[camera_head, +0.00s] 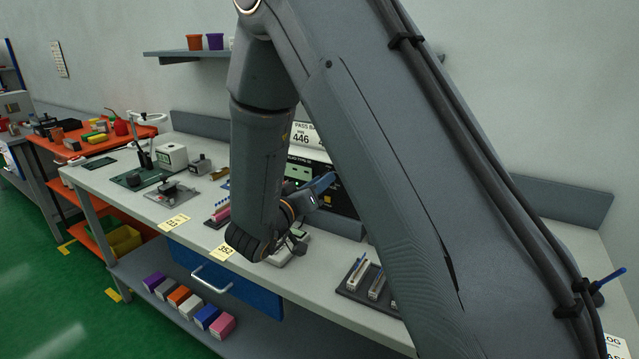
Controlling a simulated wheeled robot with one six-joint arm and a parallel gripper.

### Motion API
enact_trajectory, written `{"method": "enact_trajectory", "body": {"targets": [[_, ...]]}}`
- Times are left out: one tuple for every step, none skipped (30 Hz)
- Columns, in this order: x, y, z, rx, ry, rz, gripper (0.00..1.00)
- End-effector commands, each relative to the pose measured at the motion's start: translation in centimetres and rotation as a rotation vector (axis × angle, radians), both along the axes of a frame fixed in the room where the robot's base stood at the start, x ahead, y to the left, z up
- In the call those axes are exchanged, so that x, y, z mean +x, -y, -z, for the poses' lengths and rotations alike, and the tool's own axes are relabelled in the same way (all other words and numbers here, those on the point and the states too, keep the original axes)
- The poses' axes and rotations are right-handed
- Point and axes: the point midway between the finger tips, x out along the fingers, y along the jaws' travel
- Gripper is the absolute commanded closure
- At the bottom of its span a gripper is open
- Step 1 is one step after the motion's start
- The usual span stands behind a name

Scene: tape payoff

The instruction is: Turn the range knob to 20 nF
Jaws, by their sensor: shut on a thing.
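A dark bench instrument (344,203) stands against the back of the grey workbench, behind my arm. A small green display (298,172) and part of a white label strip show on its front. My gripper (322,184) reaches in from the left, with blue parts at its end, against the front of this instrument. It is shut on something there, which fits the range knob. The knob, its scale and its pointer are hidden by my gripper and arm, so I cannot read the setting.
On the workbench (206,203), a slotted dark holder (372,284) lies right of my wrist, and a beige box (172,157) stands left. A white sign (304,136) is above the instrument. A blue drawer (224,278) and several small boxes are below. My arm covers much of the right side.

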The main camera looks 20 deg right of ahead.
Motion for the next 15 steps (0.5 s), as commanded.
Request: {"method": "enact_trajectory", "body": {"targets": [[0.0,0.0,0.0,0.005,0.005,0.0,0.98],[0.0,0.0,0.01,0.01,0.01,0.0,0.98],[0.0,0.0,0.01,0.018,0.018,0.0,0.98],[0.0,0.0,0.01,0.025,0.025,0.0,0.98],[0.0,0.01,0.01,0.033,0.033,0.0,0.98],[0.01,0.0,0.01,0.047,0.047,0.0,0.98],[0.01,0.0,0.01,0.057,0.057,0.0,0.98],[0.02,0.0,0.02,0.07,0.07,0.0,0.98],[0.03,0.0,0.01,0.088,0.088,0.0,0.98],[0.02,0.01,0.02,0.103,0.103,0.0,0.98],[0.02,0.01,0.02,0.12,0.12,0.0,0.98],[0.02,0.01,0.03,0.143,0.143,0.0,0.98],[0.02,0.01,0.03,0.161,0.161,0.0,0.98],[0.02,0.01,0.01,0.18,0.18,0.0,0.98],[0.02,0.02,0.01,0.206,0.207,0.0,0.98]]}}
